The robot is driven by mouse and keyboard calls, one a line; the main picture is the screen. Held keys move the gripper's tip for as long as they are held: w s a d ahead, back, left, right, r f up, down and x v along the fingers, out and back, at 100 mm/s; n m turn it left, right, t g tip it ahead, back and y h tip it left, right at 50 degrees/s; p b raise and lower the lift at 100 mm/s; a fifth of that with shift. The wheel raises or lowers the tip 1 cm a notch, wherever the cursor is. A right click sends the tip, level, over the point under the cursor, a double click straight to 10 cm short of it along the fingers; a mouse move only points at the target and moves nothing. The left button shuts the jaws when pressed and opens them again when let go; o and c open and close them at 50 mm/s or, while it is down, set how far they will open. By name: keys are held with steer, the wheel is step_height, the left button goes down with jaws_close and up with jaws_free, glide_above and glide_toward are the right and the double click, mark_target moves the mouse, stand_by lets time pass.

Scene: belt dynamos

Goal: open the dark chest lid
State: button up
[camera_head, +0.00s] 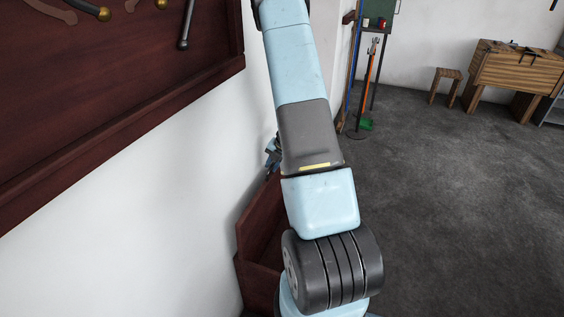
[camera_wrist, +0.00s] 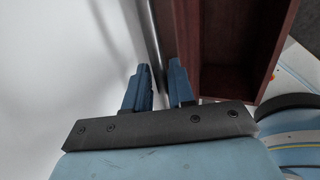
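The dark chest (camera_head: 258,285) is reddish-brown wood and stands low against the white wall, partly hidden behind my arm. In the wrist view its open inside and rim (camera_wrist: 284,45) show to the right of my gripper. A thin grey-and-dark upright edge (camera_wrist: 157,35), which looks like the raised lid seen edge-on, runs down between the fingers. My gripper (camera_wrist: 160,72) has its blue fingers apart, one on each side of this edge. I cannot tell whether either finger touches it. In the head view only a bit of my gripper (camera_head: 272,152) shows beside my arm.
A dark red wooden wall panel (camera_head: 110,85) with hanging tools is at upper left. A wooden desk (camera_head: 515,70) and a stool (camera_head: 446,84) stand at the back right. Long-handled tools (camera_head: 367,85) lean near the wall corner. The grey floor (camera_head: 460,200) at right is clear.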

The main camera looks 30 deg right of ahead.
steer(key=shift+o, duration=0.3)
steer(key=v, duration=1.3)
steer(key=shift+r, duration=0.3)
steer(key=shift+s+d, duration=0.1)
